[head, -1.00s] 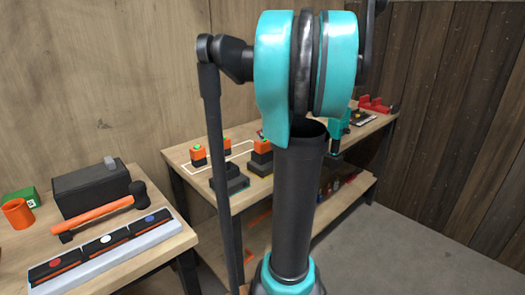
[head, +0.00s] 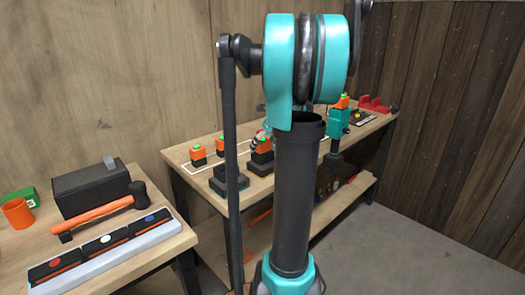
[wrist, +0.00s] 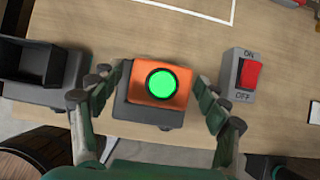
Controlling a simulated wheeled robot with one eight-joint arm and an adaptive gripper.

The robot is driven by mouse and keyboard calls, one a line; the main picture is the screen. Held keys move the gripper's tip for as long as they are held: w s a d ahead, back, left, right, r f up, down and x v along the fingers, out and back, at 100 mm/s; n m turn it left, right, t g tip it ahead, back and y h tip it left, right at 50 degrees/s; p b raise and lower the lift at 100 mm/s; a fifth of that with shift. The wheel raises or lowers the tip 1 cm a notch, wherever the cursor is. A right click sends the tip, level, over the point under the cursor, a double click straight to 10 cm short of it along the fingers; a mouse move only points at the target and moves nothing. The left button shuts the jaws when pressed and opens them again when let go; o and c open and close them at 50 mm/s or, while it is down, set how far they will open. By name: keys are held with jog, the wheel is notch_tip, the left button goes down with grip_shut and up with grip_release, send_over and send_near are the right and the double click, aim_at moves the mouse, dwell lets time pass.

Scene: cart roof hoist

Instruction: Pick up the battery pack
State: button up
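An orange battery pack with a round green top (wrist: 161,84) sits in a dark base in the wrist view. It also shows in the head view (head: 263,145) on the rear bench. My gripper (wrist: 160,97) is open, with one finger on each side of the pack. Gaps show between the fingers and the pack's orange sides. An empty dark dock (wrist: 36,72) stands to the left and a red ON/OFF switch (wrist: 243,76) to the right. In the head view my arm blocks part of the bench.
Two more orange packs, one (head: 198,153) beside another (head: 222,146), stand inside a white outline on the rear bench. A teal tool with an orange top (head: 338,125) stands further right. The left bench holds a hammer (head: 100,213) and a grey tray (head: 180,240).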

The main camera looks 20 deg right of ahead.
jog(key=c, duration=1.5)
